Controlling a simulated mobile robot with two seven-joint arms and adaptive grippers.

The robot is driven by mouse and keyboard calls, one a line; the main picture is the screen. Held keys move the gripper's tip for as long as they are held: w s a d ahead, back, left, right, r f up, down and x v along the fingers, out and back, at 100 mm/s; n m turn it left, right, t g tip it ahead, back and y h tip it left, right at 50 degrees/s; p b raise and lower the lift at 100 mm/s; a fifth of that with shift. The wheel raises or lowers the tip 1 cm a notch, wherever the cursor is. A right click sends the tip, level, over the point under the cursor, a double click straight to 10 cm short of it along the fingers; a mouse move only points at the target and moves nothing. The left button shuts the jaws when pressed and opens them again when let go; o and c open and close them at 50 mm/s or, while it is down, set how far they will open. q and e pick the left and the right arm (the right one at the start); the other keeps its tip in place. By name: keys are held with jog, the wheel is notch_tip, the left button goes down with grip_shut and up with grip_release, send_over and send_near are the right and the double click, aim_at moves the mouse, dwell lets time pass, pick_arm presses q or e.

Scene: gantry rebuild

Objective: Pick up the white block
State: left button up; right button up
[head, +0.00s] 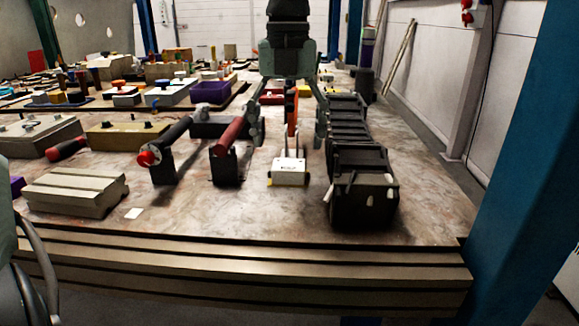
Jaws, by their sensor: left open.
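The white block (289,173), a small box with dark marks on its front and two thin upright prongs at its top, stands on the stone-patterned table top right of centre. My left gripper (289,133) points down above and behind it in the picture. Its two fingers are spread wide, with nothing held between them. The gripper appears apart from the block, but its exact height and depth are hard to tell. My right gripper does not show.
A dark ribbed case (360,160) stands close right of the block. A dark-red cylinder on a stand (228,135) and a black one with a red end (170,143) are to its left. A tan block (75,190) lies farther left. The table front (250,225) is clear.

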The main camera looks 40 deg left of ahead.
aim_at(288, 168)
pick_arm(q)
notch_tip(288, 168, down, 6)
jog(key=shift+s+d, duration=0.15)
jog(key=c, duration=1.3)
